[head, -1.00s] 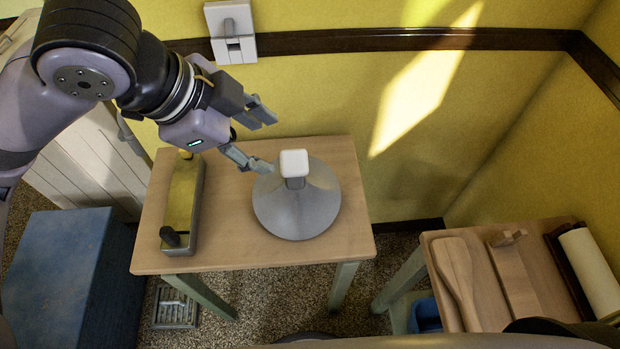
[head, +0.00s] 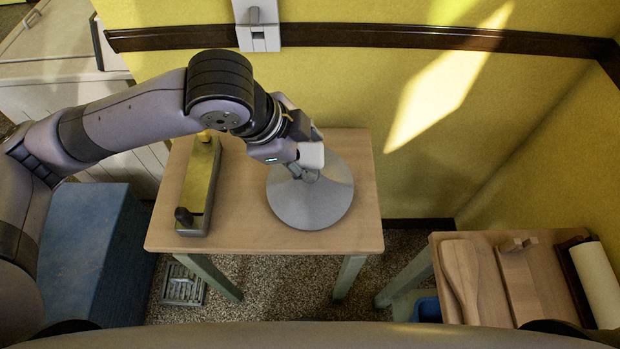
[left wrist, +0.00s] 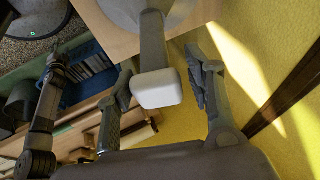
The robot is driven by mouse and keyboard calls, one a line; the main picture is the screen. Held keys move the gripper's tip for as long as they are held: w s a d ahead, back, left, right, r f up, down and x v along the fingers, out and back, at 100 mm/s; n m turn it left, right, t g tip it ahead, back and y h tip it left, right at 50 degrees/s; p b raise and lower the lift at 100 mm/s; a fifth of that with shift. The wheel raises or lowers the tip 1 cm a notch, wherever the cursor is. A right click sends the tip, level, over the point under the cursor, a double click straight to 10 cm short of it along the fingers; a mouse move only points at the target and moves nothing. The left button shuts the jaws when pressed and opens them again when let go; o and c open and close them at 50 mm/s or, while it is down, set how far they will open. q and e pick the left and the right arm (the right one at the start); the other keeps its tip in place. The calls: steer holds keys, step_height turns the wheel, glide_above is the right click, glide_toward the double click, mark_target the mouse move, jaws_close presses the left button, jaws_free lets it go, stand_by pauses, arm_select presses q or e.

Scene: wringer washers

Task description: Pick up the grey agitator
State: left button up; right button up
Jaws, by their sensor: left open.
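The grey agitator (head: 310,207) stands upright on the wooden table, with a wide cone base and a narrow neck topped by a white block-shaped cap (head: 311,155). In the left wrist view, the agitator's neck (left wrist: 152,42) and white cap (left wrist: 157,89) lie between the spread fingers of my left gripper (left wrist: 161,72).
The small wooden table (head: 250,232) also holds a brass-coloured bar-like piece (head: 201,185) left of the agitator. A yellow wall (head: 375,80) with a dark rail stands behind. A second wooden table (head: 480,290) at right holds wooden tools and a white roll (head: 597,283).

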arm_select(q)
steer(key=p+x, duration=0.1)
steer(key=x, duration=0.4)
steer(key=shift+s+d+f, duration=0.1)
steer(key=shift+d+f, duration=0.05)
jaws_close()
stand_by(0.4)
stand_by(0.5)
